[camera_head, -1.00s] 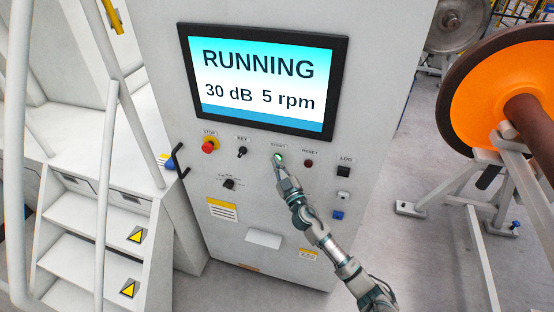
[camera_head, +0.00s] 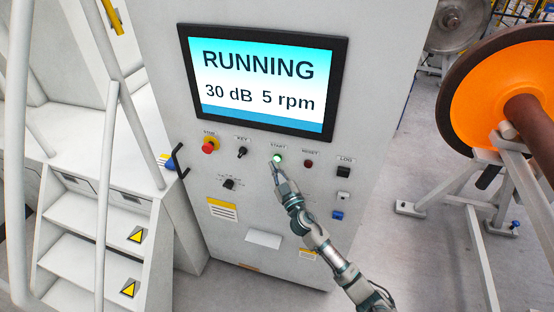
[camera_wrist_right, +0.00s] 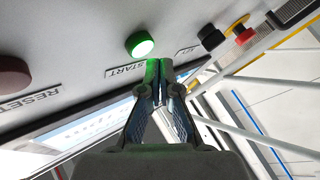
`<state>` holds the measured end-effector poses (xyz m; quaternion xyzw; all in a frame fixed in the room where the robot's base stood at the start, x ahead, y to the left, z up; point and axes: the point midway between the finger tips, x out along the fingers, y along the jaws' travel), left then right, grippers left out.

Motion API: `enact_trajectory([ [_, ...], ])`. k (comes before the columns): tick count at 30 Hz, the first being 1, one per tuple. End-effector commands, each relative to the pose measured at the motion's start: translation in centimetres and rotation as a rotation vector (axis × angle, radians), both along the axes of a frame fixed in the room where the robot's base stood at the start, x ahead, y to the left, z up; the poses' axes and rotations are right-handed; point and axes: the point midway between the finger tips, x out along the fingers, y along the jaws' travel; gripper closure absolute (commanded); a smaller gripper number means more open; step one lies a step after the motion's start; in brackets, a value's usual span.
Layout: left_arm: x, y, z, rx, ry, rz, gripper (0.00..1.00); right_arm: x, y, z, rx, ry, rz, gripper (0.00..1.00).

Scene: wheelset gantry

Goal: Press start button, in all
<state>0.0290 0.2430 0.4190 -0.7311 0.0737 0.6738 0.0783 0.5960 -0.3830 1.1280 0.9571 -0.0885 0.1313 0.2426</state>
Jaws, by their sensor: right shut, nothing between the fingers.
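The start button (camera_head: 277,158) is a small lit green button on the grey control cabinet, below its START label. In the right wrist view the green button (camera_wrist_right: 140,44) glows just above my fingertips, and green light falls on them. My right gripper (camera_head: 273,166) is shut and empty, its tips just below the button; in the wrist view the fingertips (camera_wrist_right: 158,66) lie close to the panel. A small gap seems to separate tips and button. The screen (camera_head: 262,82) reads RUNNING, 30 dB, 5 rpm. My left gripper is not in view.
A red stop button (camera_head: 209,146), a black key switch (camera_head: 242,152) and a dark red reset button (camera_head: 308,163) sit in the same row. A black handle (camera_head: 179,160) sticks out at the cabinet's left edge. White steps stand left; an orange wheel (camera_head: 505,95) stands right.

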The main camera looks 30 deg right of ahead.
Motion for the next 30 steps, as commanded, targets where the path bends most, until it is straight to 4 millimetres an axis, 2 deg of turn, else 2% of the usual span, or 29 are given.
enact_trajectory([
  [15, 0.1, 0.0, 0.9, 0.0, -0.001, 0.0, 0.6, -3.0, 3.5, 0.0, 0.002, 0.0, 0.001, 1.0],
  [30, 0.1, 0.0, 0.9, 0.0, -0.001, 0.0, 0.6, -3.1, 3.6, 0.0, 0.0, 0.0, 0.0, 1.0],
])
